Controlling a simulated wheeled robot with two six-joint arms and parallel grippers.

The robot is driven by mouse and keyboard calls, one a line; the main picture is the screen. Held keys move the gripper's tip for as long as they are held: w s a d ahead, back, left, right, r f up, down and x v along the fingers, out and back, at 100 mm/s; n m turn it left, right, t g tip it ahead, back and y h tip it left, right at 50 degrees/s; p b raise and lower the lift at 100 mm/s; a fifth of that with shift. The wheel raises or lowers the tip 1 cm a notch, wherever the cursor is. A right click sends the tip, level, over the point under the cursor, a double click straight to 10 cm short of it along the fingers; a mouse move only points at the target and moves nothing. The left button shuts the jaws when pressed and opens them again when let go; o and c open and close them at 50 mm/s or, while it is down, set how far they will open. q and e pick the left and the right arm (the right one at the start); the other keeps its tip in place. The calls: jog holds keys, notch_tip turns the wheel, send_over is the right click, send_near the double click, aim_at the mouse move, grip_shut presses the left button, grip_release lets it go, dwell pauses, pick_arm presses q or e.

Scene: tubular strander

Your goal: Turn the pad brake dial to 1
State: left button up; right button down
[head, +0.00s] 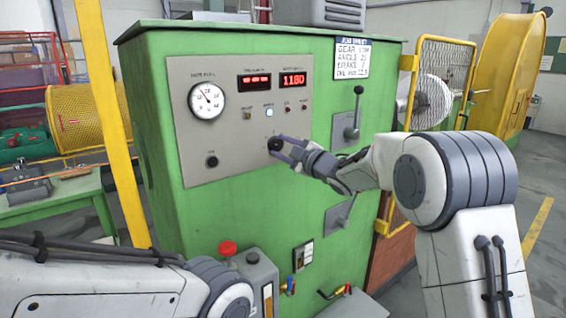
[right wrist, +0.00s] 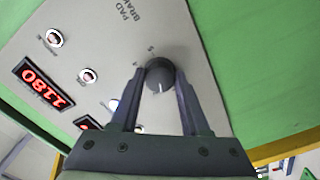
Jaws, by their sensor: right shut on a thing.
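The pad brake dial (head: 275,143) is a dark round knob at the lower right of the grey panel (head: 230,155) on the green cabinet. It also shows in the right wrist view (right wrist: 160,74), with a pale pointer line and the printed words "PAD BRAKE" near it. My right gripper (head: 284,146) is at the panel with its fingers on either side of the dial. In the right wrist view my right gripper (right wrist: 159,78) is shut on the dial. The scale numbers are too small to read surely. My left arm enters at the lower left; its gripper is not visible.
The panel has a round gauge (head: 206,101), a red display reading 1180 (head: 293,79), several small buttons and a black knob (head: 212,161). A grey lever (head: 352,127) stands right of the panel. A red mushroom button (head: 228,248) is below. A yellow post (head: 110,125) stands left.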

jog(key=n+b, duration=0.3)
jog(key=shift+d+f+n+b, duration=0.15)
jog(key=shift+f+n+b, duration=0.05)
jog(key=shift+n+b, duration=0.1)
jog(key=shift+r+n+b, duration=0.25)
jog(key=shift+n+b, duration=1.05)
jog(key=shift+n, duration=0.3)
jog(key=shift+c, duration=1.9)
grip_release()
jog(key=b+v, duration=0.2)
jog(key=v, duration=0.8)
jog(key=shift+s, duration=0.15)
